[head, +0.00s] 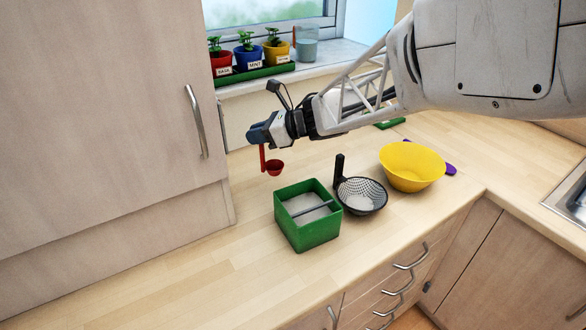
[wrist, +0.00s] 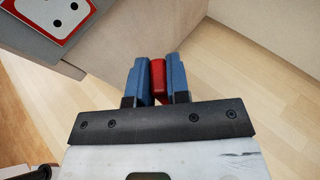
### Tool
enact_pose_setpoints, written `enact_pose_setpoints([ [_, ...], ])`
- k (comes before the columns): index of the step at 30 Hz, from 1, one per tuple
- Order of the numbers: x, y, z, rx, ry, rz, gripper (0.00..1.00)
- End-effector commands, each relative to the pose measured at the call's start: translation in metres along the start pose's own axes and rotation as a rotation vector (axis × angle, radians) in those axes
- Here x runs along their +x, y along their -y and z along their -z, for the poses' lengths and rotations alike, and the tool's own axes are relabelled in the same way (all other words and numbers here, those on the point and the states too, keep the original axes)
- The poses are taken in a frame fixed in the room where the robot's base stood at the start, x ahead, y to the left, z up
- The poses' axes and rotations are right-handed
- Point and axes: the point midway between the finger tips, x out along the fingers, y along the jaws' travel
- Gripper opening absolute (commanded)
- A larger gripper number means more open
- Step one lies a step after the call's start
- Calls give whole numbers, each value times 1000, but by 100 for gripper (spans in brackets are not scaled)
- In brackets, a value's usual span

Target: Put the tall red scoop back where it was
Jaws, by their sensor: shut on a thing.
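My gripper (head: 257,135) is shut on the upright handle of the red scoop (head: 274,168). It holds the scoop in the air above the worktop, behind and left of the green box. The scoop's small cup hangs at the lower end of the handle, to the right. In the wrist view the blue fingers (wrist: 157,80) press on both sides of the red handle (wrist: 157,75), and the cup is hidden. The green box (head: 299,238) is square, holds a pale filling and has a bar or divider across its top.
A black strainer (head: 362,195) with an upright handle stands right of the green box. A yellow bowl (head: 411,167) stands farther right, by a purple item (head: 450,169). Potted herbs (head: 248,58) and a glass jar (head: 306,46) are on the sill. The worktop left of the box is clear.

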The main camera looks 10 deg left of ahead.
Motion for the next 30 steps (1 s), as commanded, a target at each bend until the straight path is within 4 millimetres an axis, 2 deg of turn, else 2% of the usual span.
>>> enact_pose_setpoints([
  [11, 1, 0, 3, 3, 0, 1, 0],
  [24, 20, 0, 51, 5, 1, 1, 0],
  [30, 23, 0, 58, 3, 1, 2, 0],
])
